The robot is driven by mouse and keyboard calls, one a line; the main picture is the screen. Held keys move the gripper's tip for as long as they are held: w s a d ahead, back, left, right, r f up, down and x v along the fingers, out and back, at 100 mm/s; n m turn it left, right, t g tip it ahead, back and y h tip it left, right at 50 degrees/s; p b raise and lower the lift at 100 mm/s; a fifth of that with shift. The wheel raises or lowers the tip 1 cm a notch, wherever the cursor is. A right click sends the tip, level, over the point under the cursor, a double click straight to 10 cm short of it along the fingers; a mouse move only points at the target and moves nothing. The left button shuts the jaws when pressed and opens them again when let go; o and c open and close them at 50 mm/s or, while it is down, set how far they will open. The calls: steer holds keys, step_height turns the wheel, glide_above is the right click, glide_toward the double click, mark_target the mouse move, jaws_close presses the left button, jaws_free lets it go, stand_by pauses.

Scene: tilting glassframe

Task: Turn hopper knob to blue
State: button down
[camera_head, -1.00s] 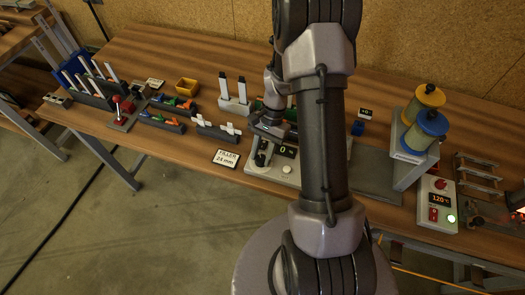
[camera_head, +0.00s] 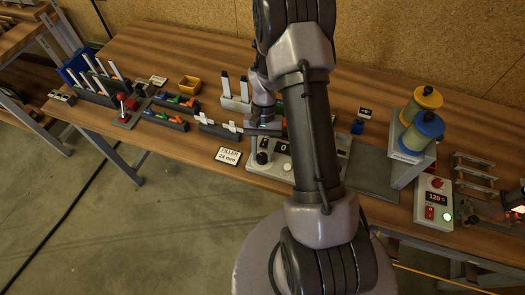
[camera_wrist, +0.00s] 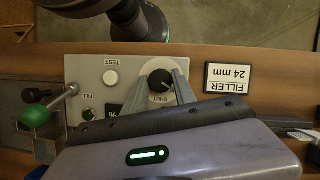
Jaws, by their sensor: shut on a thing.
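The black hopper knob (camera_wrist: 159,86) sits on a pale round dial on a light grey control panel (camera_wrist: 88,68) in the wrist view. A SHUT label is below it in that view. My gripper (camera_wrist: 164,77) has one finger on each side of the knob and is shut on it. I see no blue mark on the dial, and the fingers cover part of it. In the head view the knob (camera_head: 262,157) shows small on the front left of the panel, below my wrist.
A white TEST button (camera_wrist: 110,78) is beside the dial. A lever with a green ball (camera_wrist: 35,116) stands at the panel's far side. The FILLER 24 mm sign (camera_head: 228,156) lies left of the panel.

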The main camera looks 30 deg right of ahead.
steer(key=c, duration=1)
jaws_free()
steer(key=p+v, duration=0.4)
steer(key=v, duration=1.3)
steer(key=shift+d+r, duration=0.1)
steer(key=shift+r, duration=0.1)
